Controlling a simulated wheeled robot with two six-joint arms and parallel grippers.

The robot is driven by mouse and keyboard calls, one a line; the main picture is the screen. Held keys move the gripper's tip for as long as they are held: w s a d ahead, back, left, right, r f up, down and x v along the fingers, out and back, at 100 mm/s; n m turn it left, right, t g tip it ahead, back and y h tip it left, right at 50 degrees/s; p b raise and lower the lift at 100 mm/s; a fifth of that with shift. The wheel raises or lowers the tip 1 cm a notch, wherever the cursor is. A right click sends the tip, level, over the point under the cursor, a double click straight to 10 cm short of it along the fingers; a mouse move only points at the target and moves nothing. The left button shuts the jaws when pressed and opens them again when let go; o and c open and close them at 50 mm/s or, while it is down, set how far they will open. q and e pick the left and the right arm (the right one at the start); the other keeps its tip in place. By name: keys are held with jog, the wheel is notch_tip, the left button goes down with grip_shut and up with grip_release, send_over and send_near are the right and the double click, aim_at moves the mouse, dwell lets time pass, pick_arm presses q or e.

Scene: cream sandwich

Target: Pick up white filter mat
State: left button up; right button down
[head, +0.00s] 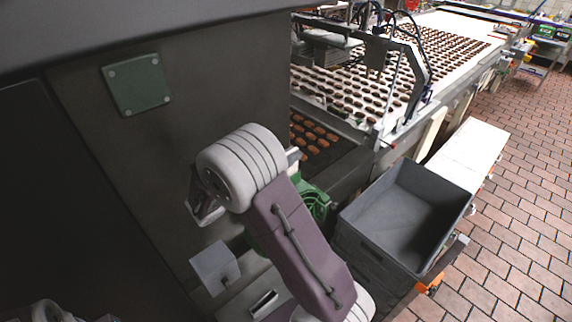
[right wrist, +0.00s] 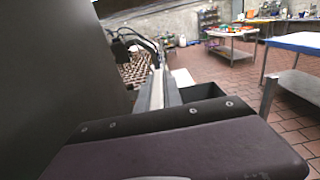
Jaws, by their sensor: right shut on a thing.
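I cannot make out a white filter mat in either view. My right gripper (head: 205,208) hangs in front of the dark machine wall, left of my bulky grey wrist. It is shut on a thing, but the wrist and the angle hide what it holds. The right wrist view shows mostly a purple and black part of my own arm, and no fingertips. Only a grey bit of my left arm shows at the bottom left edge of the head view; its gripper is not seen.
A dark wall with a green plate (head: 137,84) fills the left. A grey box (head: 214,268) stands below my right gripper. An empty dark crate (head: 405,212) stands at right, near a conveyor (head: 440,58) with rows of brown pieces. Brick floor (head: 520,200) is clear at far right.

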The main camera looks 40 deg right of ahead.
jog(key=shift+r, duration=0.3)
jog(key=s+d+r+b, duration=0.2)
jog(key=s+d+r, duration=0.4)
jog(key=s+r, duration=0.4)
jog(key=shift+r+b, duration=0.2)
jog(key=shift+b, duration=0.1)
